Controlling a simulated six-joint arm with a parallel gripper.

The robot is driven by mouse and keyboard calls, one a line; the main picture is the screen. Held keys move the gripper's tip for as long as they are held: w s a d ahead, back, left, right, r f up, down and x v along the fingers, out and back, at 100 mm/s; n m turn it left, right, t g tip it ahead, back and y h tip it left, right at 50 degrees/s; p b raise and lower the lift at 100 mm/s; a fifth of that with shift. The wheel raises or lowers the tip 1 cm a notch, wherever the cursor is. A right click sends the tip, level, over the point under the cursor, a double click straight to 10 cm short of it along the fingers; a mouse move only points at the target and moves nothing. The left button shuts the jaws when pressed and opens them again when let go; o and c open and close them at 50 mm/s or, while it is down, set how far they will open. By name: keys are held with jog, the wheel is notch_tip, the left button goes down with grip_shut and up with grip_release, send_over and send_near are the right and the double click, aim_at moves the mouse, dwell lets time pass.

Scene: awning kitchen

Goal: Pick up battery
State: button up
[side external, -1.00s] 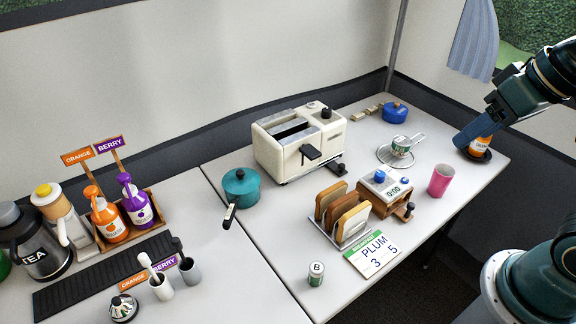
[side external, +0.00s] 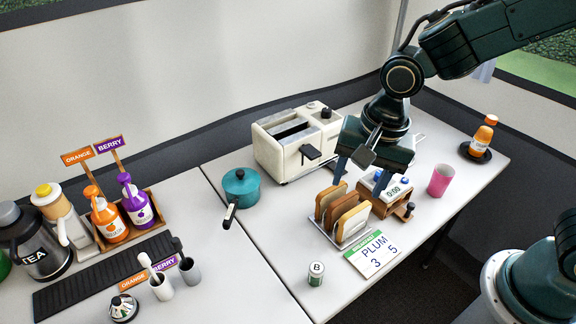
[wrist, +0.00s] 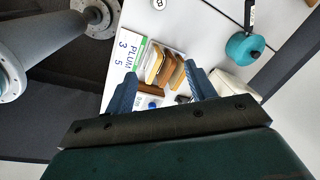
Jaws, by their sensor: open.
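No thing is plainly marked as a battery. A small upright cylinder with a green and white side and a letter B on top (side external: 316,273) stands near the table's front edge in the side view; I cannot tell if it is the battery. A round white top, likely the same cylinder, shows at the top edge of the wrist view (wrist: 158,4). My gripper (side external: 361,178) is open and empty, pointing down above the toast rack and timer, apart from the cylinder. Its two blue fingers also show in the wrist view (wrist: 160,73), with bread slices between and beyond them.
A toast rack with bread (side external: 344,215), a wooden timer box (side external: 377,198) and a PLUM card (side external: 374,254) lie around my gripper. A cream toaster (side external: 283,150) and teal pot (side external: 241,186) stand left. A pink cup (side external: 440,180) stands right. Table around the cylinder is clear.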

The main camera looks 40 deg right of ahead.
aim_at(317, 268)
jog(key=a+f+m+g, duration=0.1)
jog(key=a+f+m, duration=0.3)
jog(key=a+f, duration=0.3)
notch_tip(317, 268, down, 3)
jog(key=shift+a+f+h, duration=0.1)
jog(key=shift+a+h, duration=0.15)
jog(key=shift+h, duration=0.05)
jog(key=shift+f, duration=0.1)
jog(key=shift+f, duration=4.15)
jog(key=shift+f, duration=0.1)
jog(key=shift+a+f, duration=0.1)
jog(key=shift+f, duration=2.4)
